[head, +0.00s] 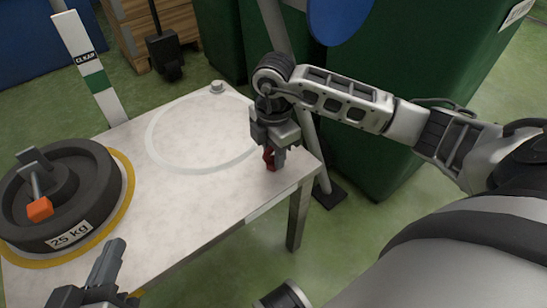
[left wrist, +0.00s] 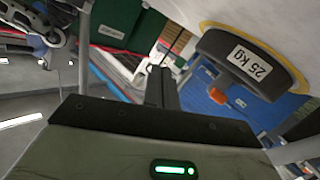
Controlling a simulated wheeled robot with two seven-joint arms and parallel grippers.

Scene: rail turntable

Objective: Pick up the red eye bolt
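The red eye bolt (head: 269,157) is at the right front part of the pale table, partly hidden by my right gripper. My right gripper (head: 274,154) points down over it, with one grey finger just right of the red part. Whether the fingers press on it, and whether it touches the table, I cannot tell. My left gripper (head: 110,262) is at the lower left of the head view, empty, its fingers together. Its dark fingers show in the left wrist view (left wrist: 163,88).
A black 25 kg disc (head: 65,195) with an orange-tipped handle sits on a yellow ring at the table's left. A white ring (head: 150,133) marks the mostly bare tabletop (head: 180,205). A small metal knob (head: 216,87) stands at the far corner. Green bins (head: 375,150) stand behind.

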